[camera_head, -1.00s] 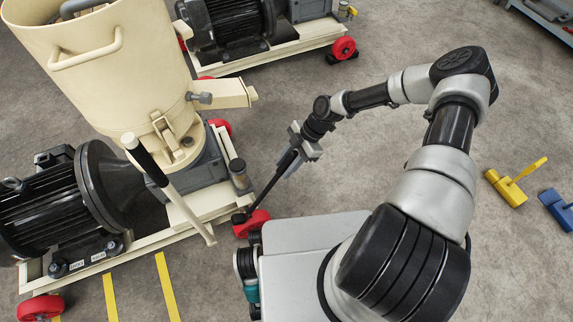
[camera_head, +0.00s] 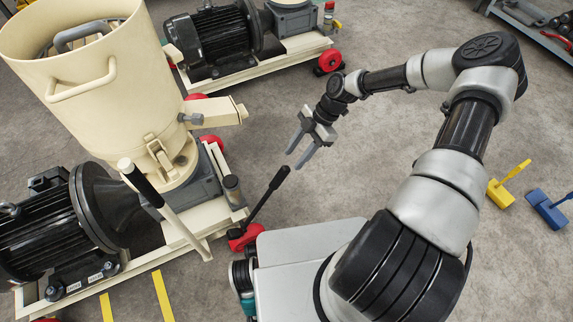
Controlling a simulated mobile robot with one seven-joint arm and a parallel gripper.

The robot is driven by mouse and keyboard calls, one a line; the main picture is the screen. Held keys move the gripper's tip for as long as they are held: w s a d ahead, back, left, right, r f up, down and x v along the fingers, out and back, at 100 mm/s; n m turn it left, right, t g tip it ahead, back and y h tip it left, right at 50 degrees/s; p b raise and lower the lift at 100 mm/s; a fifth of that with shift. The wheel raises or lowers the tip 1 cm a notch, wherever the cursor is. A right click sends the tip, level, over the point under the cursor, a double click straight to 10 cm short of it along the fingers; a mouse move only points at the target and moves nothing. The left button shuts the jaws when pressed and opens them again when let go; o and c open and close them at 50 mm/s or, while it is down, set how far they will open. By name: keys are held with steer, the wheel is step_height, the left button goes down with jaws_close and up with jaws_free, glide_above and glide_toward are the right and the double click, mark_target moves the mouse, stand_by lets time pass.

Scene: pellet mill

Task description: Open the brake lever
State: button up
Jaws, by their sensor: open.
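The brake lever (camera_head: 266,200) is a thin black bar with a thicker dark grip at its upper end. It rises slanting up and right from a red caster (camera_head: 243,237) at the near right corner of the pellet mill's cream base. My gripper (camera_head: 293,160) is open and empty, with two grey fingers pointing down and left. In the picture its fingertips are just above and right of the lever's grip, with a small gap showing. The lever's foot is partly hidden at the caster.
The cream pellet mill (camera_head: 100,80) and its black motor (camera_head: 45,225) fill the left. A longer black-gripped handle (camera_head: 165,200) leans beside the mill. Open concrete floor lies right of the gripper, with yellow (camera_head: 505,187) and blue (camera_head: 547,207) tools farther right.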

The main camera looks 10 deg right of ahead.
steer(key=shift+p+v, duration=0.35)
steer(key=shift+v, duration=1.95)
